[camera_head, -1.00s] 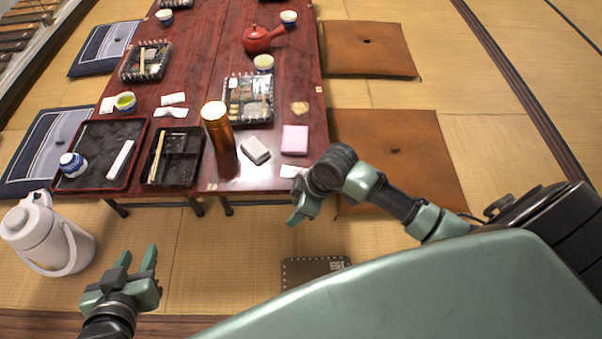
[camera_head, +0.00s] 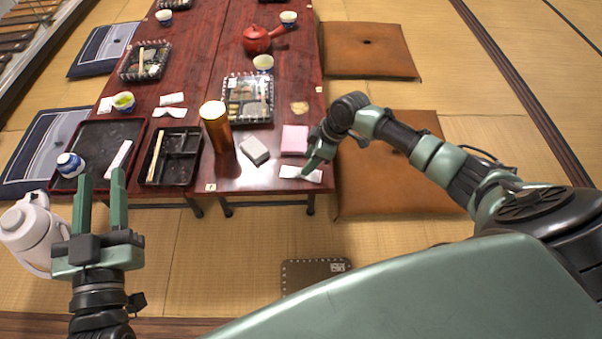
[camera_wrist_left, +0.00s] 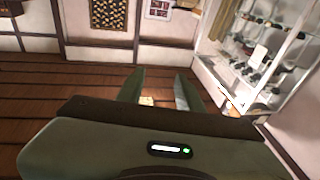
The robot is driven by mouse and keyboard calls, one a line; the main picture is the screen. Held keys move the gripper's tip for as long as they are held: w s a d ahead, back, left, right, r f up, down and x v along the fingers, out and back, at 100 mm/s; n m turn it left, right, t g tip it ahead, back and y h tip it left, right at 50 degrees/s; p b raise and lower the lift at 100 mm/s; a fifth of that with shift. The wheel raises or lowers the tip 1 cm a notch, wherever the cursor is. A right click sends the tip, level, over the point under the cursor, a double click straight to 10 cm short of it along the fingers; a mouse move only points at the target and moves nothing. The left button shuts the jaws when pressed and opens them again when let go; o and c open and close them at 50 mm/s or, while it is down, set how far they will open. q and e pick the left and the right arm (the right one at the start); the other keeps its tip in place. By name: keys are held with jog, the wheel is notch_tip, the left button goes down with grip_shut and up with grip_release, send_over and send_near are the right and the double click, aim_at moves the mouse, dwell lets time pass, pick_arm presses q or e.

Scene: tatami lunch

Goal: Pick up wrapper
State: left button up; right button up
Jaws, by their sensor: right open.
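A flat white wrapper (camera_head: 300,173) lies at the front right edge of the dark red table (camera_head: 232,182). My right gripper (camera_head: 313,164) is open, low over the wrapper's right part and hiding a bit of it. I cannot tell whether its fingers touch the wrapper. Other white wrapper-like pieces lie further left: one (camera_head: 171,99) and a twisted one (camera_head: 169,112) near the tea cup, and a long one (camera_head: 118,158) on the left tray. My left gripper (camera_head: 102,185) is open and empty in front of the left tray; its spread fingers also show in the left wrist view (camera_wrist_left: 160,90).
A pink block (camera_head: 294,139), a grey block (camera_head: 254,150) and a tall bronze canister (camera_head: 217,130) stand close left of and behind the wrapper. A black divided tray (camera_head: 182,170) and a white jug (camera_head: 30,232) are further left. A brown cushion (camera_head: 395,160) lies right of the table.

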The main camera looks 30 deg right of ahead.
jog(key=b+x, duration=0.2)
jog(key=x, duration=0.2)
jog(key=shift+w+a, duration=0.1)
jog(key=shift+a, duration=0.05)
pick_arm(q)
jog(key=s+r+t+h, duration=0.2)
jog(key=s+r+t, duration=0.2)
jog(key=r, duration=0.5)
jog(key=shift+t, duration=1.1)
pick_arm(e)
jog(key=shift+f, duration=0.1)
pick_arm(q)
jog(key=shift+s+d, duration=0.1)
pick_arm(e)
grip_shut()
